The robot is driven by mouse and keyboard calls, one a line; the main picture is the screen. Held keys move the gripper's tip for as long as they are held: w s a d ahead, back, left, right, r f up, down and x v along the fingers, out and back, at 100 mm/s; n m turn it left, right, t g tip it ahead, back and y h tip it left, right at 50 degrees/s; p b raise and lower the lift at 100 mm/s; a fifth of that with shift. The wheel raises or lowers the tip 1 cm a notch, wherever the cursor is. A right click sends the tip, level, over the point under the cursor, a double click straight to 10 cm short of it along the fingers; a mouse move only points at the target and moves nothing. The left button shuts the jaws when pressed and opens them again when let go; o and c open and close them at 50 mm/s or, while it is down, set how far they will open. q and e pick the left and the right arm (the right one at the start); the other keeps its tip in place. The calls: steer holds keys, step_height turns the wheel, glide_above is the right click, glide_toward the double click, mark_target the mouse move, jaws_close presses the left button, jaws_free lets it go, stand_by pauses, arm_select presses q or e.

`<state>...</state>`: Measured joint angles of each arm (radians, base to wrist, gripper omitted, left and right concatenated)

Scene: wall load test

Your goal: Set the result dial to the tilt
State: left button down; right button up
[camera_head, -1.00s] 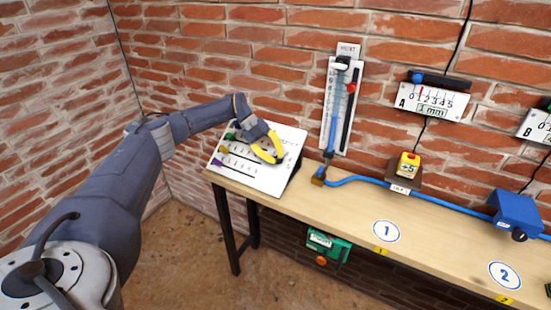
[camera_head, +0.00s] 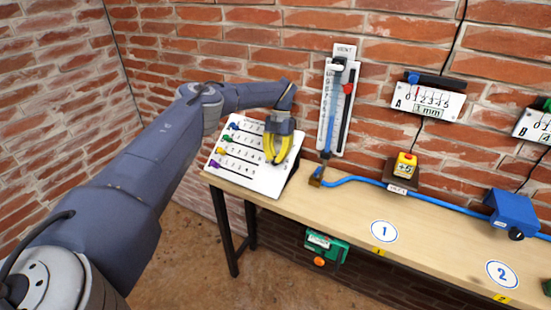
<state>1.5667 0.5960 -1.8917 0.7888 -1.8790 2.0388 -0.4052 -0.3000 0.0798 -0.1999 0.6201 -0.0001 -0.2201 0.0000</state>
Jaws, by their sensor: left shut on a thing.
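A white sloping board (camera_head: 262,184) stands at the left end of the bench. Rows of marks run across it, with a blue knob (camera_head: 234,127), a green knob (camera_head: 228,138), a yellow knob (camera_head: 221,151) and a purple knob (camera_head: 214,163) along its left side. My left gripper (camera_head: 277,160), with yellow fingers, points down over the right part of the board. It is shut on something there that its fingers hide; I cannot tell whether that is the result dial. My right gripper is out of view.
A tall wall gauge (camera_head: 331,110) with a blue tube stands right of the board. A yellow-topped device (camera_head: 405,166), a blue box (camera_head: 511,213) and wall scale A (camera_head: 428,101) are further right. A green device (camera_head: 326,246) hangs below the bench (camera_head: 340,212).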

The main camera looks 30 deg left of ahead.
arm_select(q)
steer(key=m+y, duration=0.3)
steer(key=shift+s+d+f+y, duration=0.2)
steer(key=shift+s+d+y, duration=0.1)
steer(key=shift+y, duration=0.1)
steer(key=shift+m, duration=0.4)
steer(key=shift+f, duration=0.1)
steer(key=c, duration=1.7)
jaws_free()
steer(key=o, duration=0.4)
steer(key=shift+s+a, duration=0.1)
steer(key=shift+a, duration=0.1)
steer(key=shift+o, duration=1.3)
steer(key=shift+r, duration=0.2)
step_height(320, 180, up, 10)
steer(key=shift+d+r, duration=0.1)
